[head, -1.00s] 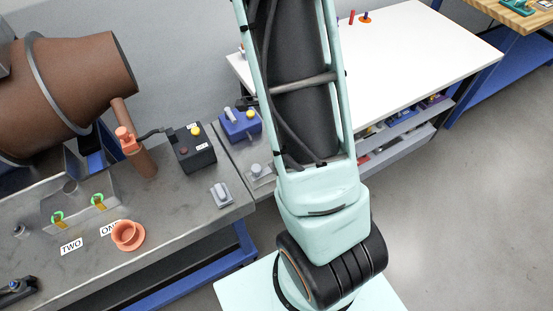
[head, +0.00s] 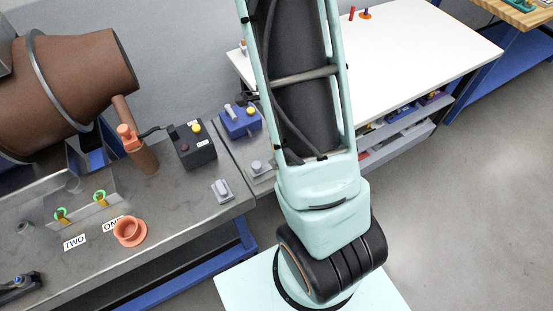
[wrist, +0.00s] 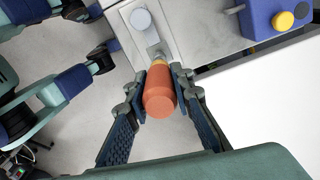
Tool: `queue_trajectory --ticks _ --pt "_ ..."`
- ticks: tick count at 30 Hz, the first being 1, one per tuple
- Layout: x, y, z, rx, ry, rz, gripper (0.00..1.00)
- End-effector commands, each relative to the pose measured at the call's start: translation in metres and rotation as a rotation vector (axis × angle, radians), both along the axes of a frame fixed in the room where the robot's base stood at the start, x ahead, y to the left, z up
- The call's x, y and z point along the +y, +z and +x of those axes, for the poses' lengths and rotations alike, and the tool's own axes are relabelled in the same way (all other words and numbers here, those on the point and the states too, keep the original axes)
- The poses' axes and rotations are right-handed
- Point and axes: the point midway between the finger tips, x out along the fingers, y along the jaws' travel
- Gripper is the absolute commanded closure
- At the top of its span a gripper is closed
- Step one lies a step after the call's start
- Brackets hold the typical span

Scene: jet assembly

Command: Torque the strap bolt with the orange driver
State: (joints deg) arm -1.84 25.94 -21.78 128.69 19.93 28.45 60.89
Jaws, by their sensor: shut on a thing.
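My gripper (wrist: 160,90) is shut on the orange driver (wrist: 159,98) in the wrist view. The driver's thick orange handle sits between the two fingers, with its far end toward a small metal fixture (wrist: 155,50). I cannot tell whether the driver touches the strap bolt, which I cannot make out clearly. A round grey knob (wrist: 141,19) stands on a light plate just beyond. In the head view my arm hides the gripper and driver; a small grey fixture (head: 258,167) shows left of the arm.
A blue box with a yellow button (head: 240,122) stands close by and also shows in the wrist view (wrist: 270,18). On the grey bench are a black box (head: 195,148), an orange flanged cup (head: 129,232) and a grey switch (head: 222,191). The white table (head: 420,45) is mostly clear.

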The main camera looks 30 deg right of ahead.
Motion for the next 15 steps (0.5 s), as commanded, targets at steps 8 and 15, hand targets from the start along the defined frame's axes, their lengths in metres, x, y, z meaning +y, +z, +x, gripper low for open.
queue_trajectory --ticks 8,15 --pt "-0.0003 -0.0042 0.0016 -0.004 0.413 0.0 1.0" --pt "-0.0004 -0.0041 0.0016 -0.003 0.753 -0.001 1.0"
